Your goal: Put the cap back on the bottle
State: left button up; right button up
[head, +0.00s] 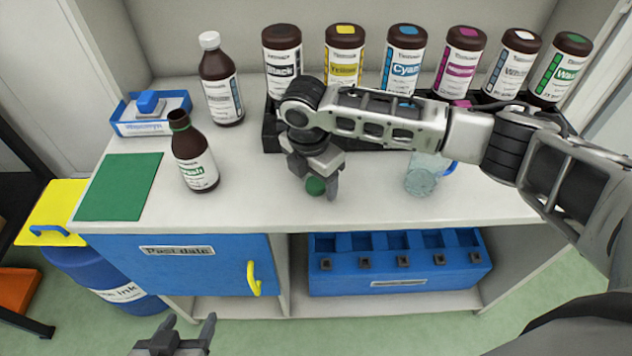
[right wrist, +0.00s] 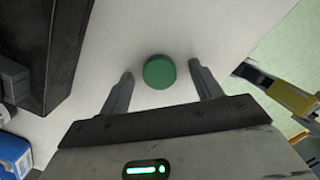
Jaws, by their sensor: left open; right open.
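The uncapped brown bottle (head: 194,158) stands upright on the white counter, its label lettered in green and its dark neck open. A round green cap (head: 316,186) lies on the counter to the right of it. My right gripper (head: 322,190) is over the cap, pointing down. In the right wrist view the cap (right wrist: 159,72) shows between and slightly beyond the fingertips of my open right gripper (right wrist: 164,80), with gaps on both sides. My left gripper (head: 190,328) is open and empty in front of the cabinet, below counter height.
A green mat (head: 120,187) lies left of the bottle. A white-capped brown bottle (head: 221,82) and a blue tray (head: 150,125) stand behind. A black rack (head: 268,132) with several ink bottles is at the back. A glass beaker (head: 421,176) stands right of the cap.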

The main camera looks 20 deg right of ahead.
dwell(0.3)
jog(key=c, duration=1)
jog(key=shift+r, duration=0.6)
jog(key=s+a+r, duration=0.2)
jog(key=a+r, duration=0.2)
jog(key=s+a+r, duration=0.2)
jog(key=a+r, duration=0.1)
jog(key=a, duration=0.1)
jog(key=s+a+r, duration=0.2)
jog(key=a+r, duration=0.2)
jog(key=shift+s+a+r, duration=0.2)
jog(key=shift+s+r, duration=0.15)
jog(key=shift+s, duration=0.05)
